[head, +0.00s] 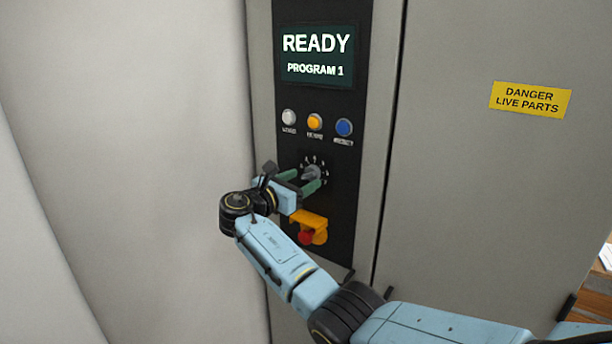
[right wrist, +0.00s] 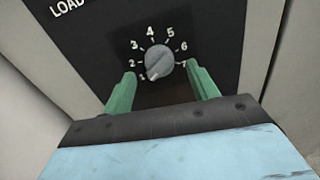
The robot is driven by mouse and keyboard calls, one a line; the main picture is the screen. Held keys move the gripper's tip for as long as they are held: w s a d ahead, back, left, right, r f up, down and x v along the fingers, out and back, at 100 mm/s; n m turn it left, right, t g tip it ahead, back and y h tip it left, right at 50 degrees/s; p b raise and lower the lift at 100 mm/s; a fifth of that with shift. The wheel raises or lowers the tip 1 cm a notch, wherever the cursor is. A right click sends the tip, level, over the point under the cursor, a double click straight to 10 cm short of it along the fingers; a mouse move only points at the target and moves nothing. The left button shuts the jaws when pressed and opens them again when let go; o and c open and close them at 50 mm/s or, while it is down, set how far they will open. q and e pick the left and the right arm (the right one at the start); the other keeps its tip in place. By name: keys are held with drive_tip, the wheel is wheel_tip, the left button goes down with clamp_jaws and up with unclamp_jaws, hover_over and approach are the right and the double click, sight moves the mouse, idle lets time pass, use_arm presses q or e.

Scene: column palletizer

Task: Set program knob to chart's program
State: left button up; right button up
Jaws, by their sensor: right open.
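The program knob (head: 311,173) is a grey dial on the black control panel, ringed by white numbers. In the right wrist view the knob (right wrist: 158,62) has numbers 1 to 7 around it, and its pale pointer mark is at the lower left, by 1. The screen (head: 317,55) reads READY, PROGRAM 1. My right gripper (head: 300,183) is open in front of the panel. Its green fingers (right wrist: 163,88) stand on either side of the knob, apart from it. No chart is in view. My left gripper is not in view.
White, amber (head: 314,122) and blue buttons sit above the knob. A red emergency button (head: 306,237) with a yellow shroud (head: 309,220) is just below my right gripper. A yellow danger sign (head: 530,99) is on the grey cabinet door at right.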

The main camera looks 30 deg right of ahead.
drive_tip(key=shift+x, duration=1.2)
drive_tip(key=c, duration=0.9)
drive_tip(key=shift+c, duration=0.2)
drive_tip(key=shift+m, duration=0.3)
